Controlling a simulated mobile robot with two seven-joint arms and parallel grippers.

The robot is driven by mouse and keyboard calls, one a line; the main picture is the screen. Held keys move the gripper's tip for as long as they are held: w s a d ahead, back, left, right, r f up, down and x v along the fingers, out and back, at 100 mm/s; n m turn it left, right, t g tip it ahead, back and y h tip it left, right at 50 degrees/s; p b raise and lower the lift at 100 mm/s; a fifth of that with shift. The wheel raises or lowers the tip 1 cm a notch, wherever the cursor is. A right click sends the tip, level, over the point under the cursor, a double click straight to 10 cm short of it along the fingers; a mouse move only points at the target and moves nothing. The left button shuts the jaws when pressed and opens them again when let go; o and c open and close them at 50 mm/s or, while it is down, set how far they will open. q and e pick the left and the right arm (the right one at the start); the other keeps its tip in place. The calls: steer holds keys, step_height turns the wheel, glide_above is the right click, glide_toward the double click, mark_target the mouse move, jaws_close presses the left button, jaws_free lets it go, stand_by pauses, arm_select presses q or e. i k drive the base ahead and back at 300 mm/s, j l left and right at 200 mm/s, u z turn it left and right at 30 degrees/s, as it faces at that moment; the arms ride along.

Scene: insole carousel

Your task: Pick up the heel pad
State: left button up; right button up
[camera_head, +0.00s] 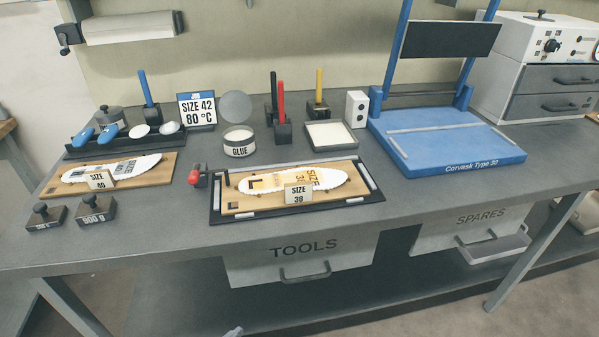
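No part is labelled as the heel pad, and I cannot tell for sure which one it is. A black rack (125,141) at the back left holds two blue pieces (107,133) on its left and two white rounded pads (168,128) on its right. A white insole (330,178) with printed patches lies on a wooden board in a black frame (290,212), behind a "SIZE 38" card (298,194). Another insole (142,164) lies on a board at left with a "SIZE 40" card (98,181). Neither gripper is clearly in view.
Two dark weights (96,210) stand at the front left. A glue pot (239,142), a white tray (331,135) and upright coloured handles stand mid-table. A blue press (450,147) and a drawer unit (550,85) fill the right. Bare tabletop (440,195) lies front right.

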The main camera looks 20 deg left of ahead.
mark_target(166, 129)
steer(key=u, duration=1.25)
